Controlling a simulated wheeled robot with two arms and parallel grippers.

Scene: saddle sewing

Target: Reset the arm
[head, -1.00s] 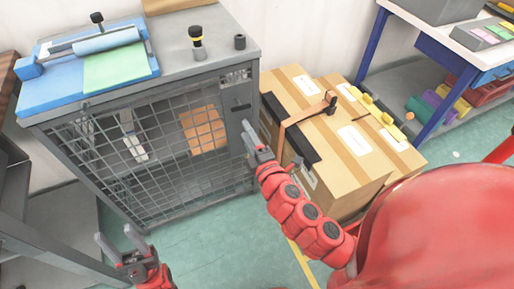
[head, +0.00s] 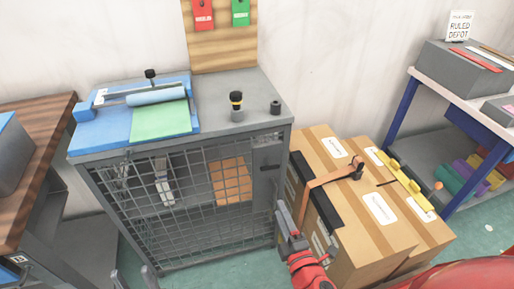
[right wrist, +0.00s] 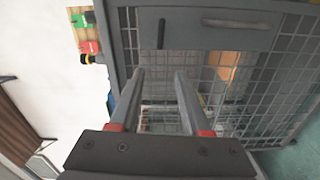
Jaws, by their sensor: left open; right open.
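My right gripper (head: 284,222) is in front of the right edge of a grey mesh cabinet (head: 270,152), by its door plate. Its jaws are open and empty. In the right wrist view the two fingers (right wrist: 159,78) stand apart and point at the mesh door and its flat plate (right wrist: 235,25). I cannot tell whether they touch it. My left gripper (head: 133,278) shows only its fingertips at the bottom edge of the head view, in front of the cabinet's lower left. It is open, with nothing between the fingers.
On the cabinet top are a blue and green board with a roller (head: 157,96), a black-and-yellow knobbed tool (head: 236,104) and a small dark cylinder (head: 275,108). Cardboard boxes (head: 385,240) with a strap stand close on the right. A wood-topped table (head: 50,135) is at left.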

